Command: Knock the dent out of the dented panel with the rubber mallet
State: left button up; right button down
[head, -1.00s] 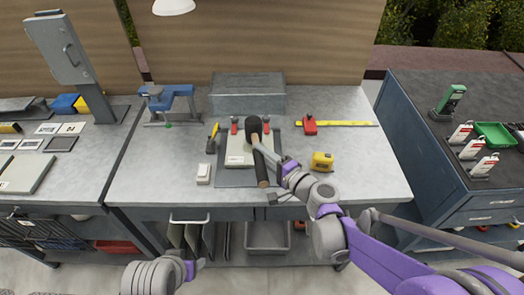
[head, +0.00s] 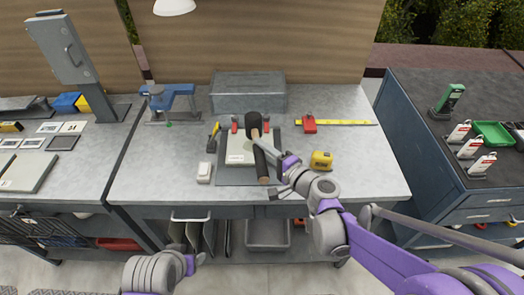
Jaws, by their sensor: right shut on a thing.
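The rubber mallet has a black head (head: 253,118) and a handle of wood with a dark grip (head: 261,166). My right gripper (head: 266,149) is shut on its handle and holds it over the right part of the cream panel (head: 238,157). The panel lies on a grey mat (head: 232,181) on the middle bench. The mallet and gripper hide part of the panel, and no dent can be made out. I cannot tell whether the head touches anything. My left gripper (head: 195,263) is low in front of the bench; its jaws are unclear.
Red clamps (head: 234,123) stand at the mat's back edge. A yellow-black tool (head: 213,135), white box (head: 204,172), yellow tape measure (head: 321,160) and red tool with yellow strip (head: 309,124) lie around it. A grey metal box (head: 248,94) stands behind. The bench's front right is clear.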

pick_arm(q)
jog(key=shift+w+r+p, duration=0.25)
jog(key=shift+r+p, duration=0.15)
jog(key=shift+r, duration=0.45)
pick_arm(e)
notch_tip(320, 180, up, 2)
jog(key=shift+r, duration=0.1)
